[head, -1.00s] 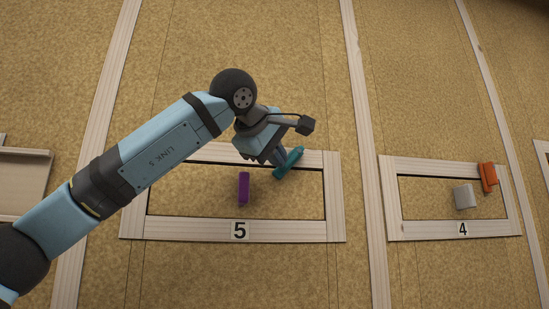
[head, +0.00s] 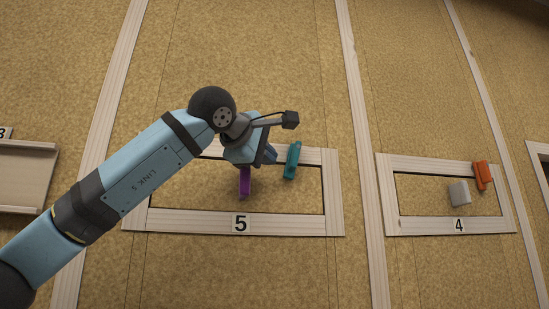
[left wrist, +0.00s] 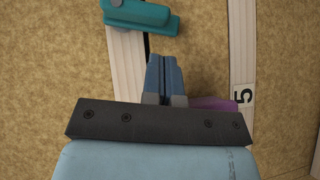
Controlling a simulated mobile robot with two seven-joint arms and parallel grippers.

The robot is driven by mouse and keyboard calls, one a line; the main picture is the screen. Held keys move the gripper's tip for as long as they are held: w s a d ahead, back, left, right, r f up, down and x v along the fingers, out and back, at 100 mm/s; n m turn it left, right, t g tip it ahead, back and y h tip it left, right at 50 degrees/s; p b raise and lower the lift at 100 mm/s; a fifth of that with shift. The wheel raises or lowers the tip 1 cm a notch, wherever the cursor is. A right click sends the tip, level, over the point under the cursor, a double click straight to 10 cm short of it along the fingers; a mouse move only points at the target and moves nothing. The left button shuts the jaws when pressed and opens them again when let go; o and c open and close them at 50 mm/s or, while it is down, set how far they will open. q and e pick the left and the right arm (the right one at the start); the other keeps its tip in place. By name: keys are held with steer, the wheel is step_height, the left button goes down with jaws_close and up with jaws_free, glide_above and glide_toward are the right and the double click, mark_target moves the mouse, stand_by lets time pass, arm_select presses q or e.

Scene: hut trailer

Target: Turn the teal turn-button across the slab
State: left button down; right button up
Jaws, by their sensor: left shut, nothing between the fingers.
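The teal turn-button (head: 292,160) is mounted on the upper rail of the pale wooden frame marked 5. It stands almost upright in the head view, its lower end reaching past the rail over the cork-coloured slab (head: 285,199). In the left wrist view the teal turn-button (left wrist: 142,17) lies across the rail and the dark gap, onto the slab. My left gripper (head: 272,156) is shut and empty, just left of the button and apart from it. Its closed fingers (left wrist: 164,60) show below the button in the wrist view. My right gripper is not in view.
A purple block (head: 245,181) on the slab is partly hidden by my left gripper. To the right, frame 4 (head: 392,200) carries an orange turn-button (head: 482,175) and a grey block (head: 459,193). A pale tray-like fixture (head: 22,180) is at far left.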

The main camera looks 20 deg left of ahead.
arm_select(q)
steer(key=b+v, duration=0.2)
steer(key=v, duration=0.8)
steer(key=shift+s+a+r, duration=0.2)
steer(key=shift+a, duration=0.05)
steer(key=shift+d, duration=0.1)
steer(key=shift+f, duration=0.1)
